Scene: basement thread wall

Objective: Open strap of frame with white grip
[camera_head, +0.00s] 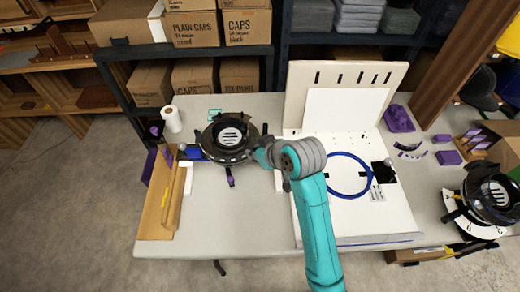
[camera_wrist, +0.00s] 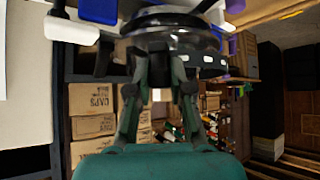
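A round black frame (camera_head: 228,138) with a white slatted centre lies on the left half of the table. A blue piece (camera_head: 190,153) with a white knob (camera_head: 182,147) is at its left, and a purple tab (camera_head: 231,181) points toward the front. My gripper (camera_head: 258,152) is at the frame's right edge. In the wrist view the black frame (camera_wrist: 175,42) fills the top, with blue and white parts beside it. My gripper (camera_wrist: 165,72) has its fingertips against or just short of the dark frame. Their tips blend into it, so their gap and any contact are unclear. I cannot make out the strap's state.
A white fixture board (camera_head: 330,225) with a blue ring (camera_head: 348,175) and an upright panel takes the table's right half. A second black frame (camera_head: 490,195) stands far right. A paper roll (camera_head: 171,118) and wooden tray (camera_head: 158,200) are left. The front left tabletop is clear.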

